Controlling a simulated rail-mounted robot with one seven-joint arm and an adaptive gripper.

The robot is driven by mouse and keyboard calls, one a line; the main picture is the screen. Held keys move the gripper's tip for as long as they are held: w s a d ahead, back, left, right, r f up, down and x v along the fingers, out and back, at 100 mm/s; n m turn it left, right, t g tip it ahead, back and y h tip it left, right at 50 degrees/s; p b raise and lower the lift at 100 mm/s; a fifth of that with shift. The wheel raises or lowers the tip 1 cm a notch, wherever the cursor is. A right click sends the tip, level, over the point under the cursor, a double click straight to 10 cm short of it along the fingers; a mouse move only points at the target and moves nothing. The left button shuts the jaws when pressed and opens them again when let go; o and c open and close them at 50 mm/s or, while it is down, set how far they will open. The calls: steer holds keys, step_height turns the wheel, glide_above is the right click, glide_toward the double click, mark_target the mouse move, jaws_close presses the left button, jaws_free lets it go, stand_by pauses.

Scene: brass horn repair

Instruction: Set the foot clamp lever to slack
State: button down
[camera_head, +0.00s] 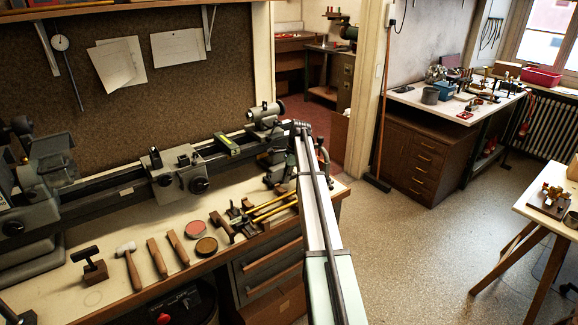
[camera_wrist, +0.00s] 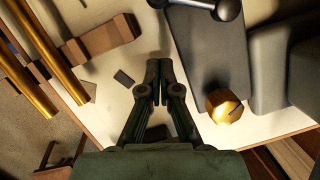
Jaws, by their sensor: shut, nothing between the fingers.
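The grey lathe (camera_head: 170,170) runs along the bench, with its end unit (camera_head: 264,116) at the right. A brass hexagonal piece (camera_wrist: 222,106) sits beside a dark grey block (camera_wrist: 208,62). I cannot tell which part is the foot clamp lever, or its setting. My gripper (camera_wrist: 158,66) is shut and empty, over the cream bench top, left of the grey block and apart from the brass piece. In the head view, I cannot make out its fingertips clearly.
Brass rods (camera_wrist: 42,72) and a wooden piece (camera_wrist: 105,36) lie left of my gripper. A mallet (camera_head: 128,262), wooden handles (camera_head: 157,257) and two round tins (camera_head: 195,229) lie on the bench top (camera_head: 95,300). Open floor (camera_head: 410,240) is to the right.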

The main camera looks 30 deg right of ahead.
mark_target(276, 179)
steer(key=shift+w+a+f+p, duration=0.15)
steer(key=shift+a+p, duration=0.1)
steer(key=shift+a, duration=0.45)
steer(key=shift+w+a+r+p, duration=0.1)
steer(key=shift+w+a+p, duration=0.1)
steer(key=shift+a, duration=0.5)
steer(key=shift+w+a+f+p, duration=0.15)
steer(key=shift+a+p, duration=0.1)
steer(key=shift+a, duration=0.45)
steer(key=shift+r, duration=0.1)
steer(key=shift+w+a, duration=0.1)
steer(key=shift+a, duration=0.5)
steer(key=shift+w+d+r, duration=0.1)
